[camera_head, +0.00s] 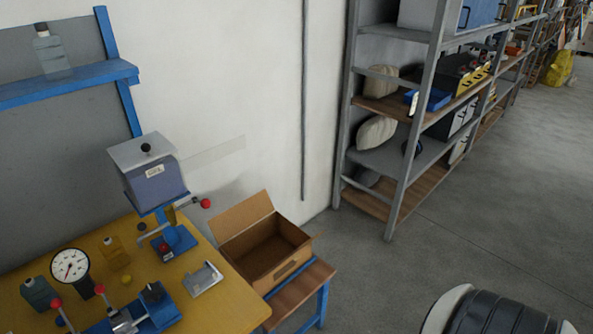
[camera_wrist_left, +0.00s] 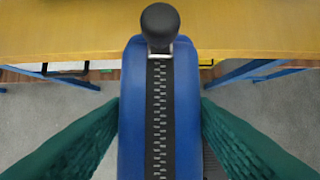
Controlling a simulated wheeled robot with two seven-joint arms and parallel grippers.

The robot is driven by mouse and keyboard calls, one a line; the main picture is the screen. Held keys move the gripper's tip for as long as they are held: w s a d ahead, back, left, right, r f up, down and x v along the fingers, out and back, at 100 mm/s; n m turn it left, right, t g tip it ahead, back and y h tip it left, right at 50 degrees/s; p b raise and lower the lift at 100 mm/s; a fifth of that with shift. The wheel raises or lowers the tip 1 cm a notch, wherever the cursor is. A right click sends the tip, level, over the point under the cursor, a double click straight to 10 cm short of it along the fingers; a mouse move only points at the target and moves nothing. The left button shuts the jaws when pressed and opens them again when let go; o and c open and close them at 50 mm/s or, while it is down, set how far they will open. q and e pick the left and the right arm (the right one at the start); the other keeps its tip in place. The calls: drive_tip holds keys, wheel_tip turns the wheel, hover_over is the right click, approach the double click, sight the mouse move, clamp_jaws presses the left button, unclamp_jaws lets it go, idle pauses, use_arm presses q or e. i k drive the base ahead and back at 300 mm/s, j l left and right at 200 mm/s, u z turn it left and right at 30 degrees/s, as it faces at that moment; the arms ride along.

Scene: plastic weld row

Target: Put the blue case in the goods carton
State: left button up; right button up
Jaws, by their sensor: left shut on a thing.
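The blue case (camera_wrist_left: 133,110) fills the middle of the left wrist view. A black zip strip runs along it, with a dark rounded pull at its far end. My left gripper (camera_wrist_left: 160,125) is shut on the case, with one green finger at each side. The goods carton (camera_head: 231,221) is an open brown cardboard box in the head view, right of the yellow table. Its back flap stands up and the inside that shows looks empty. Neither gripper nor the case shows in the head view.
The yellow table (camera_head: 228,304) carries a press (camera_head: 157,180), a round gauge (camera_head: 70,266), bottles and clamps. The carton stands on a low wooden stand (camera_head: 304,288) with blue legs. A loaded grey shelf rack (camera_head: 398,175) stands behind to the right. Open floor lies at right.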

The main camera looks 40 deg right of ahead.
sight(262, 268)
drive_tip(key=l+z, duration=0.1)
drive_tip(key=l, duration=0.35)
drive_tip(key=i+l, duration=0.15)
drive_tip(key=l, duration=0.3)
drive_tip(key=i+l+z, duration=0.15)
drive_tip(key=l, duration=0.75)
drive_tip(key=i+l+z, duration=0.15)
drive_tip(key=l, duration=0.3)
drive_tip(key=i+l, duration=0.1)
drive_tip(key=l, duration=0.3)
drive_tip(key=i+l+z, duration=0.1)
drive_tip(key=i+l, duration=0.4)
drive_tip(key=i, duration=0.25)
drive_tip(key=l+z, duration=0.05)
